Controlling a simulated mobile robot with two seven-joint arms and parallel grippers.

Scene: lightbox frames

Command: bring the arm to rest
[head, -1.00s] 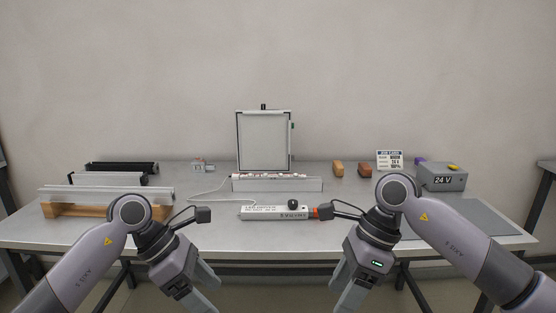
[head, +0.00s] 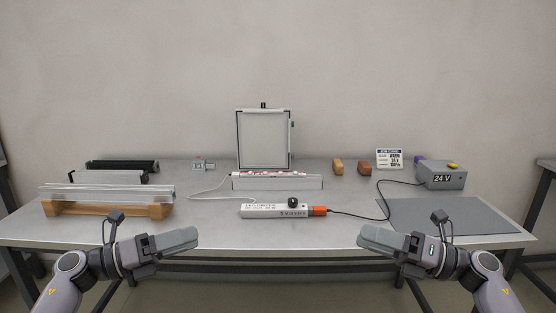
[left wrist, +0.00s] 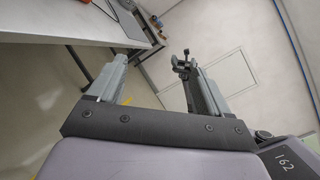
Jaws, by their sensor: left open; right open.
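My left gripper (head: 180,241) is in front of the table's front edge at the left, its fingers pointing inward to the right. In the left wrist view its two fingers (left wrist: 152,82) stand apart with nothing between them. My right gripper (head: 374,238) mirrors it at the right, fingers pointing inward to the left. It is open, and nothing shows in it. Both grippers are clear of the objects on the table (head: 210,232).
A white LED driver bar (head: 262,211) with an orange connector (head: 319,210) lies near the front middle, cabled to the 24 V box (head: 441,177). A framed panel (head: 263,140) stands behind a grey channel (head: 278,184). Aluminium profiles on a wooden block (head: 108,210) lie left; a grey mat (head: 440,215) right.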

